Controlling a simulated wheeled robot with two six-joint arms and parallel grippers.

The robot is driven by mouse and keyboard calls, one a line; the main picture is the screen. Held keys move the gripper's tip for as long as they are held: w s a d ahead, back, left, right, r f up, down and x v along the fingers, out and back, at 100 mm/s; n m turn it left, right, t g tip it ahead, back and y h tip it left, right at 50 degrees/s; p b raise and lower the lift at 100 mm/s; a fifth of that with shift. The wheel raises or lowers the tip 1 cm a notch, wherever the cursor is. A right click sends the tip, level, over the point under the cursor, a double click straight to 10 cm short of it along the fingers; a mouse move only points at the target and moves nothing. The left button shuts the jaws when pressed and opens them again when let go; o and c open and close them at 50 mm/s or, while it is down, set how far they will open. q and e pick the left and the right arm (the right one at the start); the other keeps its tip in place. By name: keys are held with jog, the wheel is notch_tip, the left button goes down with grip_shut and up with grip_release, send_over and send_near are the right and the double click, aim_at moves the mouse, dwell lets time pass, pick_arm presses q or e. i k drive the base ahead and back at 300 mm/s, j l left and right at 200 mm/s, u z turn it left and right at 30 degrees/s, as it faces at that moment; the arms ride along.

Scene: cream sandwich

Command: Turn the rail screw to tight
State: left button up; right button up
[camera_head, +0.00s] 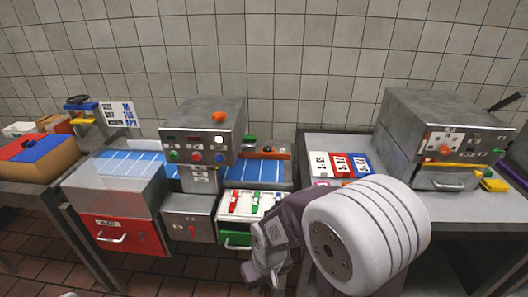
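An orange rail (270,155) lies on the right part of the blue-topped conveyor, just right of the grey control box. A small dark knob (267,149) sits on it and may be the rail screw; its setting is too small to read. My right gripper (262,272) hangs low in front of the drawer with the green front, below and apart from the rail. Its fingers are small and partly hidden, so I cannot tell whether they are open.
The grey control box (203,128) carries buttons and an orange knob (219,117). A clear-topped bin with a red drawer (125,235) stands left. A grey machine (445,125) stands on the right table.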

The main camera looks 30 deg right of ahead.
aim_at(266, 150)
jog(key=i+l+u, duration=0.3)
jog(key=i+l, duration=0.75)
